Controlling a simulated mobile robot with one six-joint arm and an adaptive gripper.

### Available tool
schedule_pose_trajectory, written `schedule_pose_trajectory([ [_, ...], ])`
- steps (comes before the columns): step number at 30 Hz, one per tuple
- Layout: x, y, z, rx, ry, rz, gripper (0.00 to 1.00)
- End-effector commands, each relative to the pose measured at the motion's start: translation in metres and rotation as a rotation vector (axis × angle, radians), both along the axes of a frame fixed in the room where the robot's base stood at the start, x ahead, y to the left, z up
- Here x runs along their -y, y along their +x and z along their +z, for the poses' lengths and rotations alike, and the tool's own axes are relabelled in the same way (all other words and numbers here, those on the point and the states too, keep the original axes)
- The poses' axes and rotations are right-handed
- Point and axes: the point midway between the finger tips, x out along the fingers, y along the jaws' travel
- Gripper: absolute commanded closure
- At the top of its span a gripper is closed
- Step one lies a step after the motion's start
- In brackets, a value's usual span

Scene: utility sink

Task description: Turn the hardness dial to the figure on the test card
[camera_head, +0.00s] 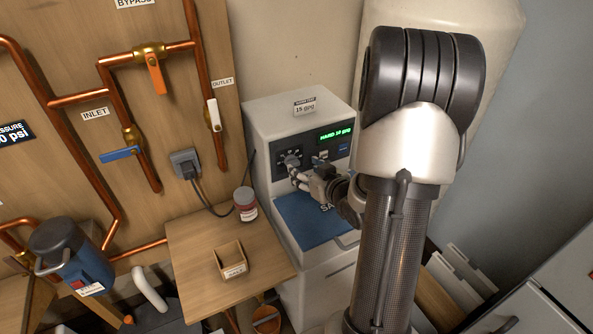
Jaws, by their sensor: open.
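The hardness dial (287,158) is on the dark control panel (318,150) of the white water softener (275,120). The green display (336,134) on that panel appears to read "HARD 10 GPG". The test card (304,107) stands on top of the softener and appears to read "15 GPG". My gripper (294,168) is open, with its fingertips at the dial and partly covering it. I cannot tell whether the fingers touch the dial, and its pointer is too small to read.
The blue lid (300,215) lies below the panel. A small table (195,260) to the left holds a jar (245,203) and an open wooden box (232,260). Copper pipes and valves cover the wooden board (75,60). My arm hides the softener's right side.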

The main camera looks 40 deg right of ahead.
Motion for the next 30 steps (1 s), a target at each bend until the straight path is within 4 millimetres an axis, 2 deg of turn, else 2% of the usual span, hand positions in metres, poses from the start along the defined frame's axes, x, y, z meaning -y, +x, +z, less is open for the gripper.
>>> schedule_pose_trajectory([
  [1,0.001,0.011,-0.007,0.0,0.0,0.004,0.47],
  [6,0.008,0.039,-0.018,0.0,0.001,0.003,0.47],
  [12,0.013,0.056,-0.025,-0.001,0.001,0.001,0.47],
  [23,0.014,0.06,-0.026,0.0,0.0,0.0,0.47],
  [30,0.014,0.06,-0.026,0.0,0.0,0.0,0.63],
])
